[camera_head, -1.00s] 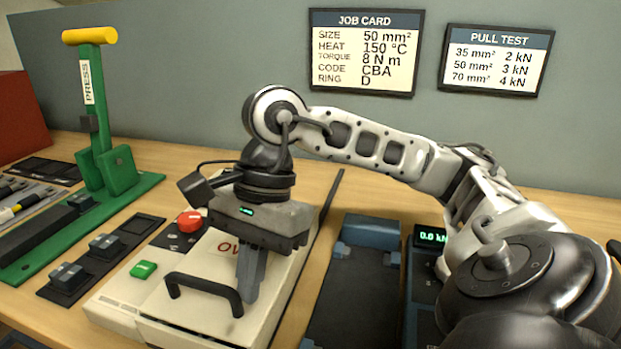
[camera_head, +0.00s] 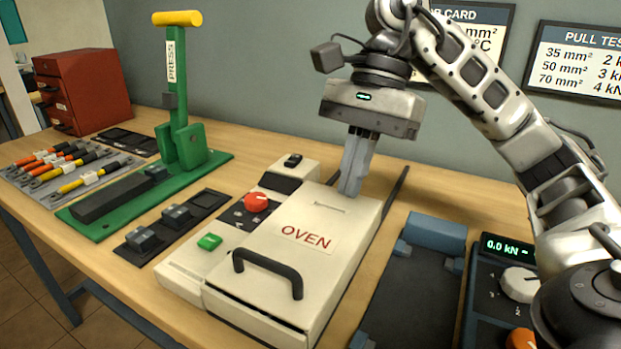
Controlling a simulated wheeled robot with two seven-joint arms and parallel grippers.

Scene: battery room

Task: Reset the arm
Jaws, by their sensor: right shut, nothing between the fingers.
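My right gripper (camera_head: 352,188) comes in from the right and hangs with its fingers pointing down. The fingers are closed together with nothing between them. It is over the back right part of the cream oven (camera_head: 335,270), in front of the grey wall. I cannot tell whether the fingertips touch the oven lid. The oven's lid is down, with a black handle (camera_head: 268,272) at its front. My left gripper is not in view.
Left of the oven are a green press (camera_head: 187,140) with a yellow handle and a rack of cables (camera_head: 70,165). A red cabinet (camera_head: 95,90) stands at the back left. Right of the oven are a dark bed (camera_head: 410,300) and a pull tester (camera_head: 485,290). A job card (camera_head: 485,50) is partly hidden by my arm.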

